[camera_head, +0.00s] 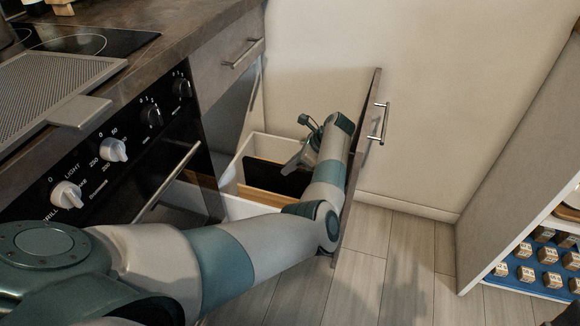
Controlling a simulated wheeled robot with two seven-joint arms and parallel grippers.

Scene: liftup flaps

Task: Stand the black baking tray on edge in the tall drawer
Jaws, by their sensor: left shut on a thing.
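The black baking tray (262,176) stands on edge inside the open tall drawer (246,147), and its right part is hidden behind my left gripper. My left gripper (294,166) reaches down into the drawer from above the drawer front (372,122) and is shut on the tray's right part; the exact contact is partly hidden. A light wooden board (258,194) also shows in the drawer, in front of the tray. My right gripper is not in view.
The oven (120,180) with knobs and a bar handle stands left of the drawer. A closed drawer (228,58) is above it. A grey perforated panel (50,85) lies on the counter (185,25). A shelf with small boxes (545,255) stands right. The floor (400,265) between is clear.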

